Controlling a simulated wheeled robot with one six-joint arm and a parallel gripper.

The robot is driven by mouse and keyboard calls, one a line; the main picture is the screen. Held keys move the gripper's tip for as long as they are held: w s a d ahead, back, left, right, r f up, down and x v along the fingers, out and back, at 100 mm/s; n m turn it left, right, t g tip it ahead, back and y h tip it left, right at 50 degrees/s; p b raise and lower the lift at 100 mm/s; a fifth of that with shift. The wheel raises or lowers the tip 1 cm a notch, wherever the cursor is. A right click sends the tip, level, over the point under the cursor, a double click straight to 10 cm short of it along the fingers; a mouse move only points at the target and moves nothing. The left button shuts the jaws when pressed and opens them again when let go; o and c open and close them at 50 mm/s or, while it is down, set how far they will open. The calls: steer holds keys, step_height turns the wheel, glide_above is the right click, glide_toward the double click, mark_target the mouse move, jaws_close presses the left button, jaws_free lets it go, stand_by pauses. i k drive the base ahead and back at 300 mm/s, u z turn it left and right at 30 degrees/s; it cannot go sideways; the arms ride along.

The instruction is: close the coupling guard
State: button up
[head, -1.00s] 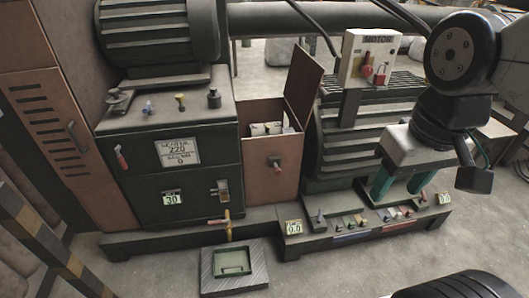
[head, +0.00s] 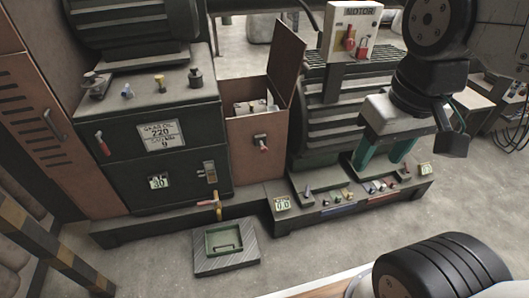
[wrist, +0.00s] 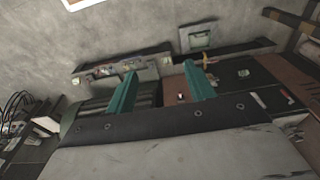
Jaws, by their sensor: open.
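The coupling guard is a brown box (head: 262,165) between the dark green gearbox and the ribbed motor. Its brown lid (head: 287,62) stands up, open, hinged at the motor side. Pale coupling parts (head: 257,106) show inside the box. A small red-tipped handle (head: 262,143) sits on its front face. My gripper (head: 383,157), with two green fingers, is open and empty in front of the motor, to the right of the guard. In the wrist view the fingers of my gripper (wrist: 158,90) are spread apart, and the guard's brown front (wrist: 176,92) shows between them.
The gearbox (head: 150,140) stands left of the guard. A motor switch box (head: 353,32) with a red padlock rises right of the lid. A strip of small tools (head: 352,195) lies along the base. A drip tray (head: 225,245) sits on the open floor in front.

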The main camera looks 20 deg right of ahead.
mark_target(287, 57)
steer(key=u, duration=0.05)
steer(key=k, duration=0.6)
steer(key=z, duration=0.85)
steer(key=i, duration=1.95)
steer(key=u, duration=0.8)
